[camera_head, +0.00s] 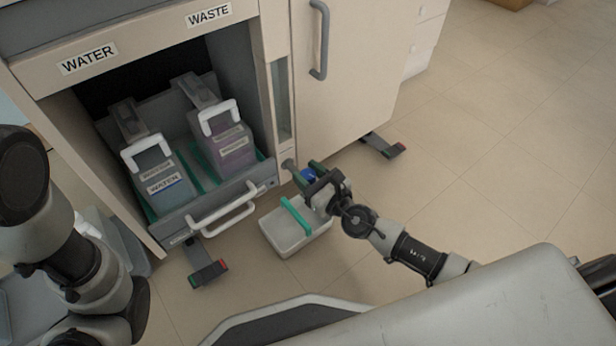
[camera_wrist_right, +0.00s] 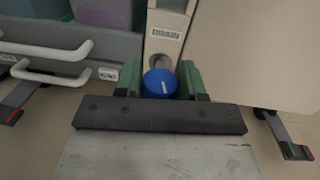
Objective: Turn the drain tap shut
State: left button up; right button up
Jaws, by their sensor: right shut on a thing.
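The drain tap has a round blue knob (camera_wrist_right: 160,83) with a short white mark, on the front of a narrow cabinet panel. In the head view only a bit of the blue knob (camera_head: 309,174) shows between my fingers, below the panel's lower end. My right gripper (camera_head: 303,172) reaches it from the lower right. In the right wrist view its green fingers (camera_wrist_right: 162,82) stand on either side of the knob, shut on it. The tap's spout and inner parts are hidden. My left arm is at the left edge of the head view; its gripper is not visible.
A white bin (camera_head: 283,238) with a teal handle stands on the floor below the tap. An open drawer (camera_head: 222,207) to the left holds a WATER container (camera_head: 163,178) and a WASTE container (camera_head: 229,148). Cabinet feet stick out on both sides. The floor to the right is clear.

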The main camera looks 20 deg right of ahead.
jog(key=o, duration=0.9)
jog(key=p+v, duration=0.1)
jog(key=v, duration=0.9)
jog(key=shift+s+d, duration=0.15)
jog(key=shift+s, duration=0.25)
